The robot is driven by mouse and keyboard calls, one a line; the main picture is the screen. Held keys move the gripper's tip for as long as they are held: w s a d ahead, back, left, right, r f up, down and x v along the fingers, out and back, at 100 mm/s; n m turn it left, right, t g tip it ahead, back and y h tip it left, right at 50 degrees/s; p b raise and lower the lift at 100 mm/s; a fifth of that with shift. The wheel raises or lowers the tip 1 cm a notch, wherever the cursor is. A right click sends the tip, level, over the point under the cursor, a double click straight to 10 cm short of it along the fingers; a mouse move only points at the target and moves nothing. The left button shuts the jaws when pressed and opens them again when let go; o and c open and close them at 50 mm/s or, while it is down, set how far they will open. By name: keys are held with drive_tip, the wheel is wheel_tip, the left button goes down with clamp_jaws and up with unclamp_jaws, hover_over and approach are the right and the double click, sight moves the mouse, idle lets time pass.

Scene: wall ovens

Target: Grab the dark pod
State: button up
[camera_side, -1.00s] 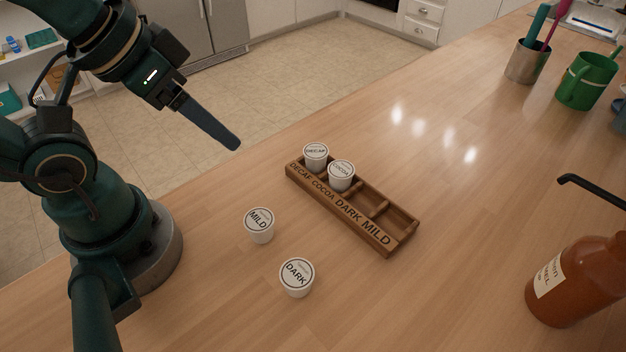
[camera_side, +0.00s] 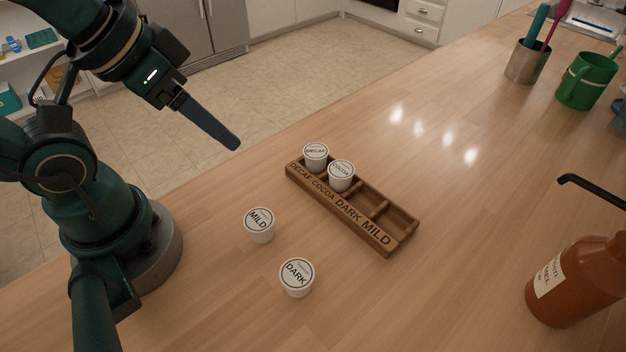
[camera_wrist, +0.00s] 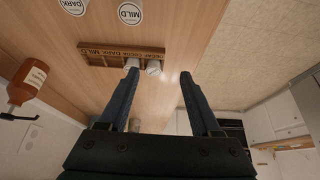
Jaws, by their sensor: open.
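The dark pod (camera_side: 297,277), a white cup with a round lid printed DARK, stands upright on the wooden counter at the front. In the wrist view it shows at the top edge (camera_wrist: 72,5), partly cut off. The mild pod (camera_side: 260,224) stands behind it to the left, and also shows in the wrist view (camera_wrist: 130,12). The wooden rack (camera_side: 340,208) has the decaf pod (camera_side: 316,156) and the cocoa pod (camera_side: 341,174) in its labelled compartments; the DARK and MILD compartments are empty. My gripper (camera_wrist: 157,78) is open and empty, raised well away from the dark pod.
A brown pump bottle (camera_side: 574,285) stands at the right. A metal cup with utensils (camera_side: 524,64) and a green mug (camera_side: 586,82) stand at the back right. The counter around the loose pods is clear.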

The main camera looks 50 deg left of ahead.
drive_tip(key=shift+o, duration=0.3)
drive_tip(key=o, duration=0.3)
